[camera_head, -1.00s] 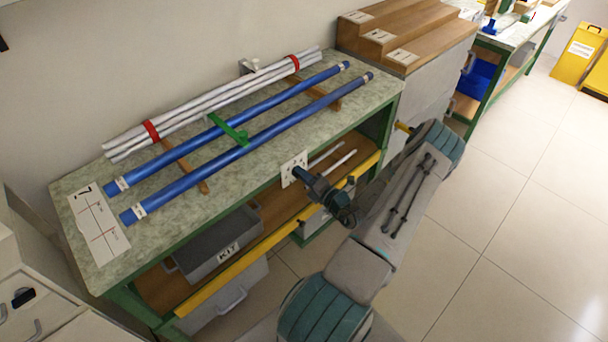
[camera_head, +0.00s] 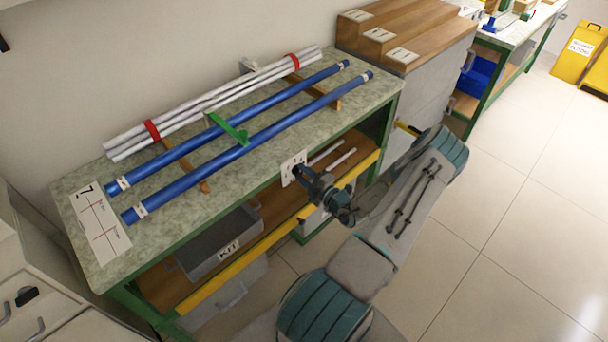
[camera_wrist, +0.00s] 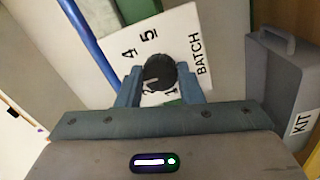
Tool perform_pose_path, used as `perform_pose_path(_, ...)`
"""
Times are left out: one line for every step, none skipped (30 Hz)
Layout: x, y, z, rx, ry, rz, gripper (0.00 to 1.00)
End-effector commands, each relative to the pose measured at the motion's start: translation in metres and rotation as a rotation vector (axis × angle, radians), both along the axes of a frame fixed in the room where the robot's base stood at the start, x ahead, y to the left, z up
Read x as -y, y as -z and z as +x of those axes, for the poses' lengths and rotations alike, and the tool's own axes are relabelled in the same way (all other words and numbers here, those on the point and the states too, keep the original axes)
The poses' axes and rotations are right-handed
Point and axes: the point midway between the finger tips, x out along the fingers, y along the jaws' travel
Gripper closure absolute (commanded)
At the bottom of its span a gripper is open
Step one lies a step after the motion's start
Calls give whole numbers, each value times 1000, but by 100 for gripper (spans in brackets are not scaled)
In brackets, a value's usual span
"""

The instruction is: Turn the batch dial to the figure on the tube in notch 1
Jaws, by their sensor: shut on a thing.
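The batch dial plate (camera_head: 293,169) is white and fixed to the green front edge of the bench. In the wrist view the plate (camera_wrist: 190,40) reads "BATCH", with 4 and 5 clear and other figures partly hidden. The dark round dial knob (camera_wrist: 159,71) sits between my fingers. My gripper (camera_wrist: 160,86) is shut on the knob; it also shows at the plate in the head view (camera_head: 303,174). Two blue tubes, the rear one (camera_head: 230,125) and the front one (camera_head: 250,145), lie on the bench with white labels at their ends. The label figures are too small to read.
A bundle of white rods (camera_head: 215,103) with red bands lies behind the tubes. A white card (camera_head: 102,225) lies at the bench's left end. Below are a grey KIT box (camera_head: 215,245) and a yellow rail (camera_head: 240,287). Wooden steps (camera_head: 405,35) stand right.

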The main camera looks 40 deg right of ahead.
Motion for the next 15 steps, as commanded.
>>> perform_pose_path(0, 1, -1, -2, 0, 3, 89)
perform_pose_path(0, 1, -1, -2, 0, 3, 89)
perform_pose_path(0, 1, -1, -2, 0, 4, 89)
perform_pose_path(0, 1, -1, -2, 0, 4, 89)
perform_pose_path(0, 1, -1, -2, 0, 4, 89)
perform_pose_path(0, 1, -1, -2, 0, 4, 89)
perform_pose_path(0, 1, -1, -2, 0, 4, 89)
perform_pose_path(0, 1, -1, -2, 0, 4, 89)
perform_pose_path(0, 1, -1, -2, 0, 3, 89)
perform_pose_path(0, 1, -1, -2, 0, 3, 89)
perform_pose_path(0, 1, -1, -2, 0, 3, 89)
perform_pose_path(0, 1, -1, -2, 0, 3, 58)
perform_pose_path(0, 1, -1, -2, 0, 3, 50)
perform_pose_path(0, 1, -1, -2, 0, 3, 45)
perform_pose_path(0, 1, -1, -2, 0, 3, 45)
